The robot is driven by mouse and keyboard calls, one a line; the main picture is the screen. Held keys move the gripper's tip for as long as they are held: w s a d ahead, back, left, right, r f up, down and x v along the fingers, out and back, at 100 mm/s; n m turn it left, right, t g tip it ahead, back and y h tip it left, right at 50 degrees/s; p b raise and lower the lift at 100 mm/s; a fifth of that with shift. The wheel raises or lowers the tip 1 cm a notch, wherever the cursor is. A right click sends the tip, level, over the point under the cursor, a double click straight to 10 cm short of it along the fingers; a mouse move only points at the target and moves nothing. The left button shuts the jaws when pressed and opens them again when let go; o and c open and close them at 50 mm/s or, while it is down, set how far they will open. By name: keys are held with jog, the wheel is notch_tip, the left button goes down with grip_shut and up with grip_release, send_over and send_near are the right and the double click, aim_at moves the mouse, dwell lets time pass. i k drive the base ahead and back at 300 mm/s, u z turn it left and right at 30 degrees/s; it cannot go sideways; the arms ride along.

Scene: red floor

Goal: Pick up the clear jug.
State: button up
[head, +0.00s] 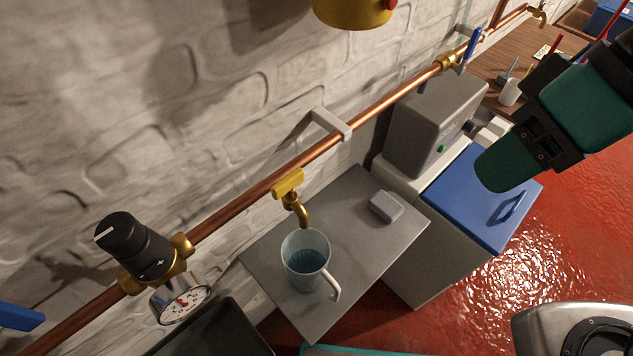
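The clear jug (304,247) stands upright on a grey worktop (345,230), below a brass tap with a yellow handle (289,184). It is see-through, with bluish water in its lower part. Its pale handle points to the lower right. What I take to be my gripper (497,172) is the dark green end of my arm at the upper right. It is well to the right of the jug, above a blue-lidded bin, and apart from the jug. Its fingers cannot be made out.
A copper pipe (375,108) runs along the brick wall behind the jug. A small grey block (386,207) lies on the worktop right of the jug. A pressure gauge (181,302) and black knob (133,245) are at left. The blue-lidded bin (470,205) stands right of the worktop.

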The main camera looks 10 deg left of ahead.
aim_at(306, 255)
jog(key=u, duration=1.05)
jog(key=k, duration=1.2)
jog(key=z, duration=0.35)
jog(key=i, duration=0.6)
jog(key=u, duration=0.35)
